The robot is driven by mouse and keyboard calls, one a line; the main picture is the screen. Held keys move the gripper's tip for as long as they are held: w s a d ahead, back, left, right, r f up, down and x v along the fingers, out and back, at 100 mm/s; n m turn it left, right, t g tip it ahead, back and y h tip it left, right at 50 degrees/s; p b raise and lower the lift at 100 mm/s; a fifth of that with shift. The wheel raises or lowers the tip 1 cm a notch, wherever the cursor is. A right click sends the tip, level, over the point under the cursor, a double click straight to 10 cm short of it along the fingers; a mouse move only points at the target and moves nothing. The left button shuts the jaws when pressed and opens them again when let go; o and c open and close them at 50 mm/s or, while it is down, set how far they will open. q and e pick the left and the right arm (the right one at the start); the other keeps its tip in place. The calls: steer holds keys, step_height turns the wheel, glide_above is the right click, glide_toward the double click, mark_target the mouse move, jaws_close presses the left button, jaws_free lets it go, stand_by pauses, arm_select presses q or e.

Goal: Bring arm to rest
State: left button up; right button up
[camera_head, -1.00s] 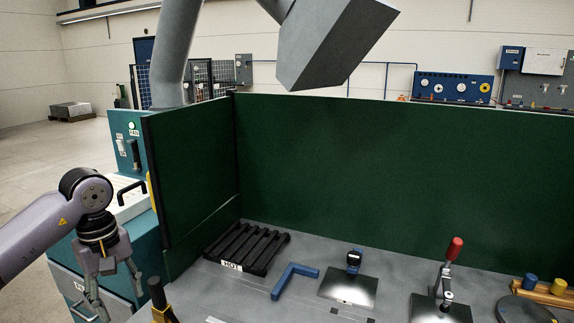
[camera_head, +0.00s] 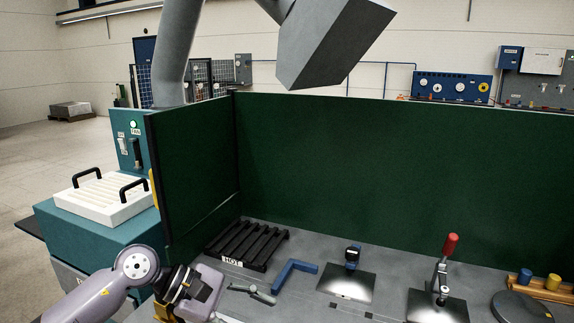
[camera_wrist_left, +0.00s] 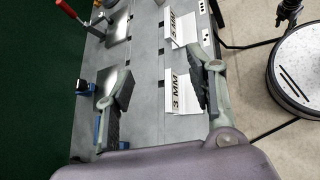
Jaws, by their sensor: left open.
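My left arm comes in from the lower left in the head view. Its gripper (camera_head: 247,304) is low at the front left of the grey workbench (camera_head: 300,306), pointing right. In the left wrist view the two fingers (camera_wrist_left: 162,88) stand wide apart with nothing between them but the bench behind. The lower finger is partly cut off in the head view. My right gripper is in neither view.
A black rack marked HOT (camera_head: 247,246), a blue angle piece (camera_head: 294,274) and a red-handled clamp (camera_head: 445,262) are on the bench. Green screens (camera_head: 390,180) wall it. White labels (camera_wrist_left: 184,93) line its edge. A round drum-like object (camera_wrist_left: 300,72) stands beside it.

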arm_select(q)
steer(key=s+d+r+n+t+h, duration=0.1)
steer(key=s+d+r+n+h, duration=0.1)
steer(key=d+r+n+h, duration=0.35)
steer(key=w+a+r+n+t+h, duration=0.25)
steer(key=r+n+t, duration=0.35)
steer(key=n+t, duration=0.65)
steer(key=w+a+f+n+t+y, duration=0.25)
steer(key=a+f+n+y, duration=0.35)
steer(key=n, duration=0.5)
steer(key=w+a+f+n+t+y, duration=0.1)
steer(key=a+n+t+y, duration=0.25)
steer(key=n+y, duration=0.55)
steer(key=s+a+f+n+g+y, duration=0.35)
steer(key=a+f+n, duration=0.25)
steer(key=f+n, duration=0.45)
steer(key=s+a+f+n+g, duration=0.1)
steer(key=s+f+n+g, duration=0.3)
steer(key=s+f+g, duration=0.5)
steer(key=s+a+f+n+g, duration=0.2)
steer(key=s+f+n+g, duration=0.25)
steer(key=s+f, duration=1.15)
steer(key=f, duration=2)
steer(key=s+a+f+g+y, duration=0.1)
steer(key=s+a+f+g, duration=0.1)
steer(key=s+f, duration=1.3)
steer(key=shift+s+a+f, duration=0.3)
steer(key=shift+s+f, duration=0.1)
steer(key=shift+s, duration=0.6)
